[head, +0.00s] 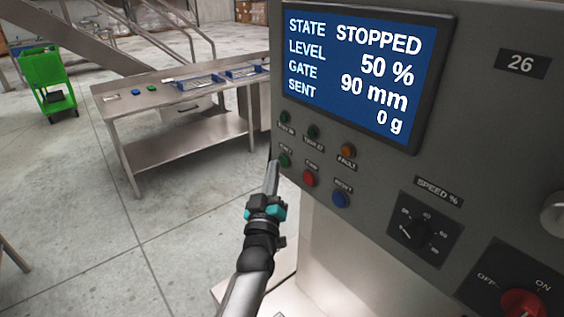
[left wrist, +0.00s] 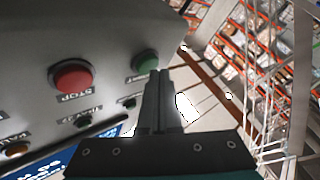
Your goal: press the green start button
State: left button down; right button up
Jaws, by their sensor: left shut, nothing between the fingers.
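The green start button (head: 284,160) is on the grey control panel (head: 375,165), at the left end of the row below the screen. In the left wrist view the green button (left wrist: 146,61) is just beyond my fingertips. My left gripper (head: 273,165) is shut and empty, its tips close beside the green button. I cannot tell whether they touch it. The red stop button (head: 309,178) is to the right of the green one and also shows in the left wrist view (left wrist: 73,75). My right gripper is not in view.
A blue button (head: 341,199), an orange fault lamp (head: 348,151) and a speed dial (head: 418,233) are nearby. The screen (head: 355,70) reads STOPPED, 50 %, 90 mm, 0 g. A steel table (head: 180,88) and a green cart (head: 48,75) stand at the left, with open floor between.

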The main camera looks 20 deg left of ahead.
pick_arm(q)
jog(key=shift+w+d, duration=0.2)
jog(key=shift+w, duration=0.15)
dwell(0.7)
jog(key=shift+s, duration=0.1)
dwell(0.4)
jog(key=shift+s+a+p, duration=0.35)
jog(key=shift+s+a, duration=0.05)
jog(key=shift+s, duration=0.25)
jog(key=s+a, duration=0.1)
jog(key=s+p, duration=0.1)
jog(key=s, duration=0.1)
jog(key=s+a+p, duration=0.1)
jog(key=shift+s+a, duration=0.15)
jog(key=shift+a, duration=0.15)
dwell(0.5)
